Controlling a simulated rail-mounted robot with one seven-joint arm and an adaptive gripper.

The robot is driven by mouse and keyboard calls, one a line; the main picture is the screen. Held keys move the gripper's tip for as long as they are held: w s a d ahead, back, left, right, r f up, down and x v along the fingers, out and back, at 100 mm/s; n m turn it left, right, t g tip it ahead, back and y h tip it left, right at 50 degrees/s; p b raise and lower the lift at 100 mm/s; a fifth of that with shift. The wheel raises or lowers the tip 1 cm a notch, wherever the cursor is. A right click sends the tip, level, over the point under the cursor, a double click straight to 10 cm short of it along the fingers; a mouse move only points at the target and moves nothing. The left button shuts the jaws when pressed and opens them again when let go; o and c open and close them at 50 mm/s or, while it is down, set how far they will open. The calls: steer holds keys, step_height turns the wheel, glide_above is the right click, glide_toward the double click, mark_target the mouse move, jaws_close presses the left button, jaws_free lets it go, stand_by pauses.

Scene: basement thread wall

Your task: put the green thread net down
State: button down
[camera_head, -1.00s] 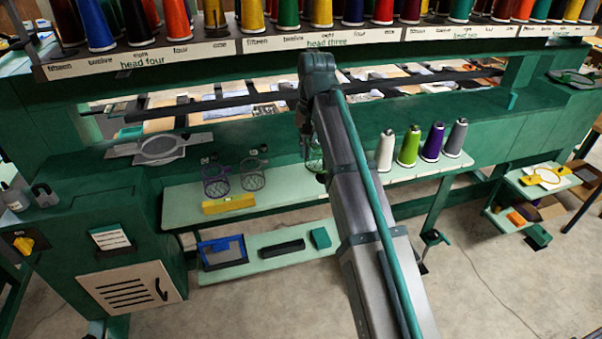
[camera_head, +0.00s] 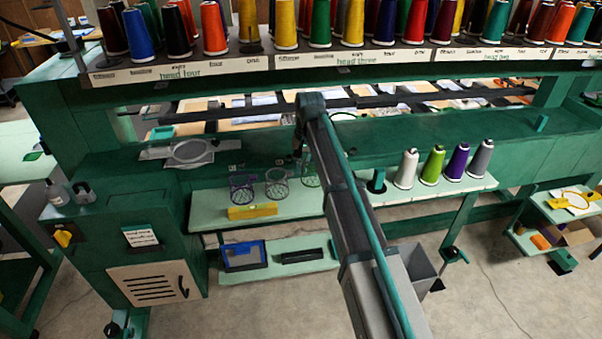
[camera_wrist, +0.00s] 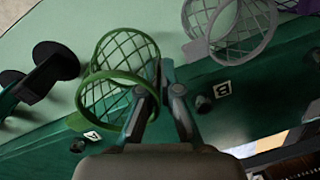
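The green thread net (camera_head: 311,172) is a green wire-mesh cup, at the pale green shelf (camera_head: 217,213) beside the grey net (camera_head: 277,187) and the purple net (camera_head: 243,190). I cannot tell whether the net's base touches the shelf. My arm hides part of the shelf to its right in the head view.
White, green, purple and grey thread cones (camera_head: 432,165) stand on the shelf right of my arm, beside a dark empty stand (camera_head: 376,182). The green machine beam with a row of cones runs above.

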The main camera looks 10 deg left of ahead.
steer(key=shift+w+a+f, duration=0.2)
steer(key=shift+f, duration=0.05)
steer(key=shift+f+p, duration=0.5)
steer(key=shift+f, duration=1.15)
steer(key=shift+f, duration=0.1)
steer(key=c, duration=1.6)
jaws_free()
step_height(320, 180, up, 12)
steer(key=d+b, duration=0.1)
steer(key=b, duration=0.2)
steer(key=shift+w, duration=0.15)
